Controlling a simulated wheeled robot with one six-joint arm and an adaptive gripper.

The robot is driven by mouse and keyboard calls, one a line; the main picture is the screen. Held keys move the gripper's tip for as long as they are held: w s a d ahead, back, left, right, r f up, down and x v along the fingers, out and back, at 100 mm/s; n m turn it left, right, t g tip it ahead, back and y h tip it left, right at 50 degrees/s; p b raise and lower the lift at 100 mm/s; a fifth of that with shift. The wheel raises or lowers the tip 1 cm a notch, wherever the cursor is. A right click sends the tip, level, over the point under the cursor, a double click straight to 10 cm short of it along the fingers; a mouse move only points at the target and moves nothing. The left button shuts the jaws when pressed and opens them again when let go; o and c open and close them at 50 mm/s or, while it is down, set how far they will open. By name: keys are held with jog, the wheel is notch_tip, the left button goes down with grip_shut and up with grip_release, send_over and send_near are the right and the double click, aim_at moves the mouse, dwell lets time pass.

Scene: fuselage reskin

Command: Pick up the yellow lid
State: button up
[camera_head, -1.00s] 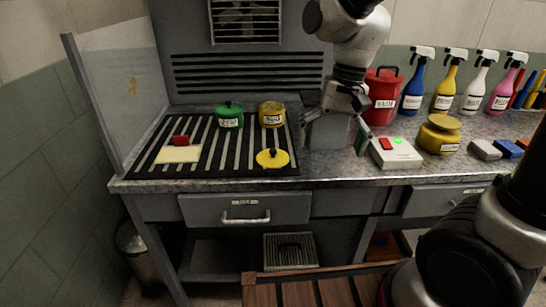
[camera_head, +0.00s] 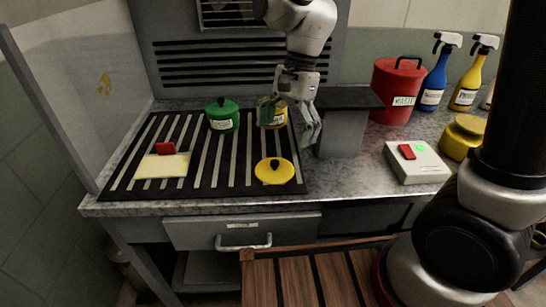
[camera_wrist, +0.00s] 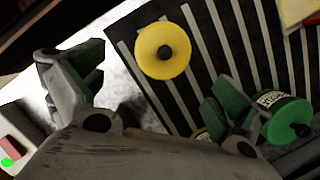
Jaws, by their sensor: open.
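The yellow lid (camera_head: 274,171) lies flat on the right front part of the black slatted mat, with a dark knob on top. It also shows in the wrist view (camera_wrist: 163,51), beyond and between my fingers. My gripper (camera_head: 290,122) is open and empty, above and behind the lid, in front of the yellow pot (camera_head: 270,103), which it partly hides. In the wrist view my gripper (camera_wrist: 150,100) has its two green-padded fingers spread wide, apart from the lid.
A green lidded pot (camera_head: 222,115) stands at the mat's back. A pale board with a red handle (camera_head: 162,165) lies left. A grey block-like stand (camera_head: 343,130), a scale-like box (camera_head: 417,161) and a red canister (camera_head: 397,90) are to the right.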

aim_at(277, 161)
jog(key=shift+w+f, duration=0.1)
jog(key=shift+f, duration=0.2)
jog(key=x, duration=0.7)
jog(key=shift+a, duration=0.4)
jog(key=c, duration=1.5)
jog(key=shift+o, duration=0.2)
